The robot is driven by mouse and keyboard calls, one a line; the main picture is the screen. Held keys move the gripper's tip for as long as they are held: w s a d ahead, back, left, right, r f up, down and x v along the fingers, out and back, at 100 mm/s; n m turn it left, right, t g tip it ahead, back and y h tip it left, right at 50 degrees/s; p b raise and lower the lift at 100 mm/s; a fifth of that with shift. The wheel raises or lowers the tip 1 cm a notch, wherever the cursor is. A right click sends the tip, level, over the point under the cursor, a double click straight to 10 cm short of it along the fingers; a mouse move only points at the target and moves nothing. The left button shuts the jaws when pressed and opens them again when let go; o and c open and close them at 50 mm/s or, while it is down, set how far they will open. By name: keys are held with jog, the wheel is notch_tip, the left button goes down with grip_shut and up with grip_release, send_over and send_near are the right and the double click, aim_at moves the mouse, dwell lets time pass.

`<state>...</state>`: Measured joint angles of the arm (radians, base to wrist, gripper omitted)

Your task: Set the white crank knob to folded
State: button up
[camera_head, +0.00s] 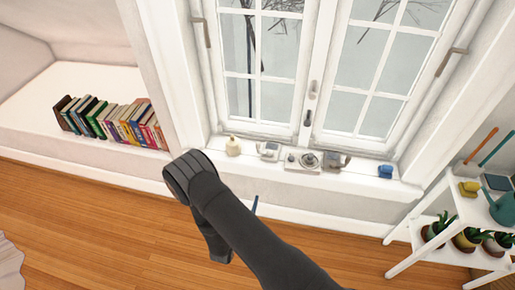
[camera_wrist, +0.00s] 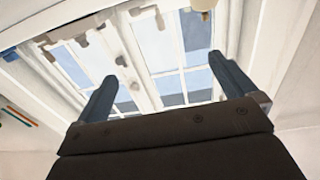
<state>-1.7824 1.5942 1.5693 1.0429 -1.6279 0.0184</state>
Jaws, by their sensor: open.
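Several small fittings stand in a row on the window sill (camera_head: 222,143). A pale boxy device (camera_head: 268,150) with a grey part sits left of a flat white unit (camera_head: 291,158) with a round dark dial. A greyish device (camera_head: 337,161) stands right of it. I cannot tell which bears the white crank knob or how its crank lies. The fittings also show, partly cut off, along the top of the wrist view. My gripper (camera_wrist: 162,68) is open and empty, its blue-grey fingers apart toward the window; in the head view only a blue fingertip (camera_head: 255,204) shows beyond my arm.
A cream bottle-like object (camera_head: 233,147) and a blue object (camera_head: 385,171) stand at the sill's ends. The window (camera_head: 312,62) rises behind. Books (camera_head: 112,122) line a ledge at left; a white plant shelf (camera_head: 430,232) stands at right.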

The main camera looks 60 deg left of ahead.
jog(key=shift+s+d, duration=0.2)
jog(key=shift+s, duration=0.05)
